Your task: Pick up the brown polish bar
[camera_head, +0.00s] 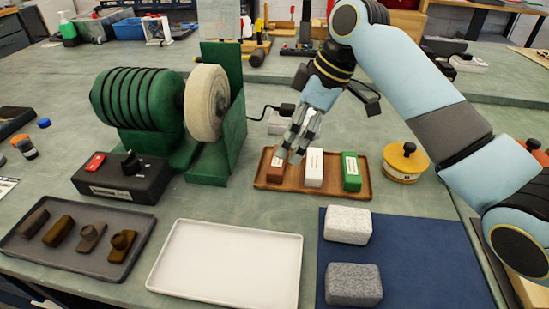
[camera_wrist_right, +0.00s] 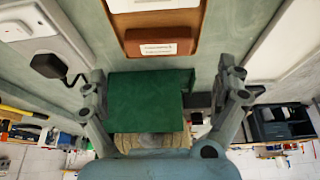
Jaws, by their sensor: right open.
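The brown polish bar (camera_head: 276,170) lies at the left end of a wooden tray (camera_head: 333,193), beside a white bar (camera_head: 314,170) and a green bar (camera_head: 351,172). My right gripper (camera_head: 297,150) is open and empty, with its fingers over the brown bar and partly hiding it. In the right wrist view the fingers (camera_wrist_right: 165,85) are wide apart, and the brown bar (camera_wrist_right: 158,41) shows beyond them towards the top of the picture, apart from both fingers. The white bar (camera_wrist_right: 150,4) is cut off at the top edge. My left gripper is not in view.
A green buffing machine with a pale wheel (camera_head: 207,101) stands left of the tray. A yellow tin (camera_head: 405,163) stands to its right. In front are an empty white tray (camera_head: 226,262) and a blue mat (camera_head: 425,260) with two blocks.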

